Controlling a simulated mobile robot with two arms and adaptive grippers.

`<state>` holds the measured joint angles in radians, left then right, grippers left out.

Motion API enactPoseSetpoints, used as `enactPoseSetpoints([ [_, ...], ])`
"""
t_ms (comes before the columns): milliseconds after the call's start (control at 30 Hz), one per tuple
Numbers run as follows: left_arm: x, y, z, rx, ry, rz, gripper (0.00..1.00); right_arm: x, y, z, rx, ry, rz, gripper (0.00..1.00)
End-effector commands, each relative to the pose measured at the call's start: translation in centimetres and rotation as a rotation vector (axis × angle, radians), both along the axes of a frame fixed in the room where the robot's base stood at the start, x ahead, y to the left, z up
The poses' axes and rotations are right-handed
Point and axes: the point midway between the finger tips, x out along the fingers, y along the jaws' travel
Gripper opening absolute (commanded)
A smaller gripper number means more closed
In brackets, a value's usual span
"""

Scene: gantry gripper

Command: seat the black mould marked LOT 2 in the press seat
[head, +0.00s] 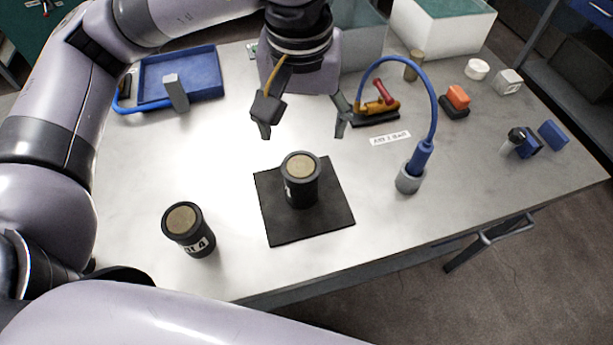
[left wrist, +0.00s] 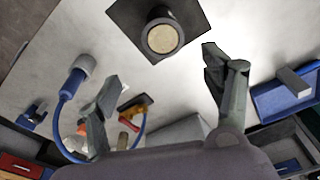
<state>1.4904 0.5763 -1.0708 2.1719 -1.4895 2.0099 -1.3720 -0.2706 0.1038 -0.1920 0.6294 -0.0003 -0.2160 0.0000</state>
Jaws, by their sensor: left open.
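A black cylindrical mould (head: 301,190) with a tan top stands upright on a black square mat (head: 333,213). Its pale label shows only at its left edge and I cannot read it. A second black mould (head: 188,232) stands upright on the bare table to the left; its label ends in a 4. My left gripper (head: 302,130) is open and empty, above and behind the mould on the mat. In the left wrist view that mould (left wrist: 162,38) lies beyond the open fingers (left wrist: 160,68), apart from them. I cannot tell which thing is the press seat. My right gripper is not in view.
A grey socket (head: 408,180) with a blue curved hose (head: 436,100) stands right of the mat. A small printed card (head: 390,138) lies behind it. A blue tray (head: 205,72) is at the back left. Small items stand at the right. The front right table is clear.

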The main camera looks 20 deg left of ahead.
Motion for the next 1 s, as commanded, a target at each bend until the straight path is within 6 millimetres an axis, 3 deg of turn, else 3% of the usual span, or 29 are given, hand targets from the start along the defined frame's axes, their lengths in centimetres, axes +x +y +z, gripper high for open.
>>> enactPoseSetpoints([
  [200, 0.3, 0.1, -3.8, 0.000, 0.009, 0.000, 0.73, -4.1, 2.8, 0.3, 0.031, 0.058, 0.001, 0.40],
  [300, 0.5, 0.2, -5.8, 0.000, 0.009, 0.000, 0.73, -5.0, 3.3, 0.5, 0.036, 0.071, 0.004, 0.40],
  [500, 1.0, 0.4, -9.5, 0.003, 0.007, 0.002, 0.73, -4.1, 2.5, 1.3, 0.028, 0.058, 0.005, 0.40],
  [700, 1.3, 0.3, -11.5, 0.001, 0.002, 0.000, 0.73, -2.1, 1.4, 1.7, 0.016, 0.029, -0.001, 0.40],
  [867, 1.2, 0.4, -12.7, 0.002, 0.006, 0.001, 0.73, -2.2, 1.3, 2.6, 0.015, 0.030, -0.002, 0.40],
  [1000, 1.2, 0.5, -14.9, 0.002, 0.009, 0.003, 0.73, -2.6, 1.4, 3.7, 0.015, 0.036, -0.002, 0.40],
])
